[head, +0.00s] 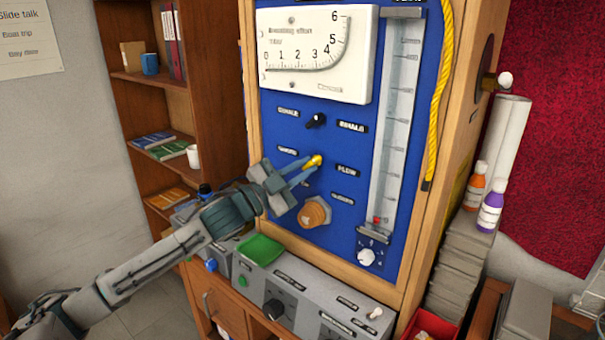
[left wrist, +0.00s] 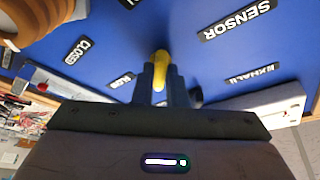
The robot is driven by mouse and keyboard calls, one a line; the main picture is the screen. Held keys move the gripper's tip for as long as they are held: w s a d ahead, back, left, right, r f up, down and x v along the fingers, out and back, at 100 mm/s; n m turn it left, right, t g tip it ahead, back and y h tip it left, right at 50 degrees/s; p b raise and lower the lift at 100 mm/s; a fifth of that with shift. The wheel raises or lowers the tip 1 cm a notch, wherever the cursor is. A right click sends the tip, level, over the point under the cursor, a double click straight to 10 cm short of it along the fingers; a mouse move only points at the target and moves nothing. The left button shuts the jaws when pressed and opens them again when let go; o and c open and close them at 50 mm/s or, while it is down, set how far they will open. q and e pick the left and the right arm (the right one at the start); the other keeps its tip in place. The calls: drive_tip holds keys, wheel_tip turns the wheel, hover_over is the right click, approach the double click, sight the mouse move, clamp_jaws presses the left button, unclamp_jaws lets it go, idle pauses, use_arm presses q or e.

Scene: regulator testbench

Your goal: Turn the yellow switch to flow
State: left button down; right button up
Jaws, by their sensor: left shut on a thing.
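The yellow switch (head: 316,160) sits on the blue panel (head: 290,112), between a label at its left and the FLOW label (head: 347,170) at its right. My left gripper (head: 308,169) reaches it from the left and is shut on it, with the fingers on its two sides. In the left wrist view the yellow switch (left wrist: 161,58) stands between the two dark fingertips (left wrist: 161,82), with the SENSOR label (left wrist: 237,20) at upper right. The fingers partly cover the switch, so I cannot tell exactly where it points. My right gripper is not in view.
A black knob (head: 316,121) is above the switch and an orange-brown round fitting (head: 314,212) is below it. A clear flow tube (head: 396,120) runs up the panel's right side. A grey control box (head: 300,290) with a green tray (head: 260,249) stands below.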

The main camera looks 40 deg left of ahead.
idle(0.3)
use_arm(q)
drive_tip(key=c, duration=1.5)
unclamp_jaws()
drive_tip(key=shift+o, duration=0.2)
drive_tip(key=shift+f, duration=0.1)
